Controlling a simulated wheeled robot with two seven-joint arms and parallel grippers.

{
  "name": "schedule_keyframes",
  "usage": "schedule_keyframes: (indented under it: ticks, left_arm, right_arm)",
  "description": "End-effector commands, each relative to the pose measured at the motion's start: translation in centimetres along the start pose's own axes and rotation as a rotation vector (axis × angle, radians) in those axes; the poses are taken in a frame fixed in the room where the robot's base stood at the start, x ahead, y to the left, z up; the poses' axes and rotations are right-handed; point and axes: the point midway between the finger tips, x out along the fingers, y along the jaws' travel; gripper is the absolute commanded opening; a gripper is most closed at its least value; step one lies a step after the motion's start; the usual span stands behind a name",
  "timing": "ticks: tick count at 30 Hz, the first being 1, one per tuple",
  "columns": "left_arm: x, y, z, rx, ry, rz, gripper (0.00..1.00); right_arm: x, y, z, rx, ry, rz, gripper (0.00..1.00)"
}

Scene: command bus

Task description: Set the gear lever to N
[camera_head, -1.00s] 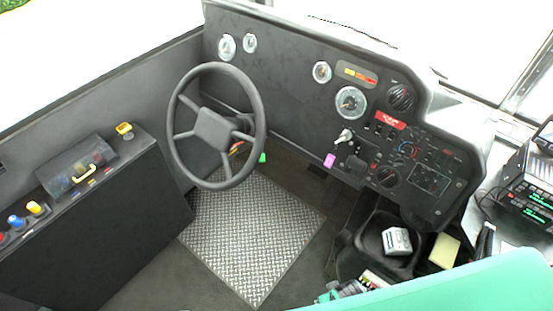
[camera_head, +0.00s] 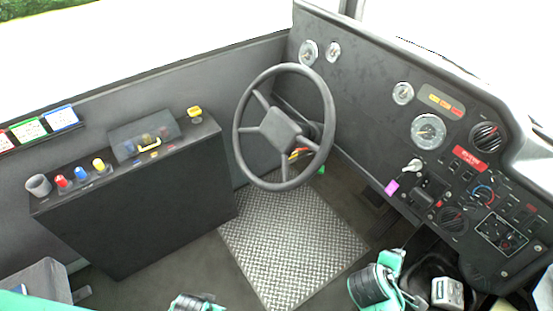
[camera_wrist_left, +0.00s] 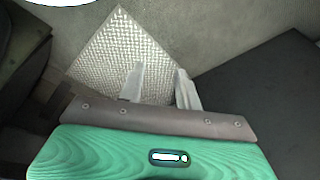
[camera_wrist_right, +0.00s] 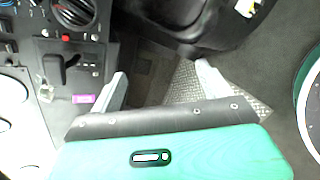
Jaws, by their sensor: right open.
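A black lever (camera_wrist_right: 54,70) stands on the small dash panel at the left of the right wrist view, beside a red button and a purple tag. It seems to be the gear lever; its position letters are too small to read. In the head view this lever (camera_head: 432,186) is small, on the dash right of the steering wheel. My right gripper (camera_wrist_right: 161,88) is open and empty, apart from the lever, which is to its left in the right wrist view. My left gripper (camera_wrist_left: 159,72) is empty, its fingers partly apart, above the floor plate.
The steering wheel (camera_head: 284,128) stands left of the dash. A side console (camera_head: 140,200) with coloured knobs runs along the left wall. The metal floor plate (camera_head: 290,245) is clear. A purple tag (camera_head: 392,187) and a silver key-like part (camera_head: 413,166) are near the lever.

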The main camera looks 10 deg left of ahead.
Motion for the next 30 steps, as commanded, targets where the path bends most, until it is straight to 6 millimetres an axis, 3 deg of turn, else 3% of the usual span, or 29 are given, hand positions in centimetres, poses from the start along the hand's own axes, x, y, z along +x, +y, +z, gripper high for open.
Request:
schedule_keyframes:
  ticks: [1,6,12,16,21,30]
  left_arm:
    - [2.2,0.1,1.2,0.001,-0.015,0.001,0.35]
    - [8.8,0.4,5.5,0.006,-0.04,0.005,0.35]
    - [13.7,0.7,10.2,0.011,-0.061,0.009,0.35]
    - [15.2,0.7,12.1,0.013,-0.068,0.01,0.35]
    - [15.6,0.7,12.8,0.013,-0.07,0.01,0.35]
    - [15.9,0.6,13.5,0.015,-0.071,0.008,0.35]
  right_arm:
    - [0.4,1.4,-0.4,-0.109,-0.05,0.061,0.8]
    - [0.8,5.9,-1.6,-0.512,-0.272,0.252,0.8]
    - [0.0,10.1,-3.1,-0.864,-0.539,0.394,0.8]
    - [-0.6,11.5,-3.7,-0.977,-0.646,0.434,0.8]
    - [-0.4,12.3,-3.7,-1.02,-0.688,0.446,0.8]
    - [3.3,15.7,-2.0,-1.017,-0.688,0.445,0.8]
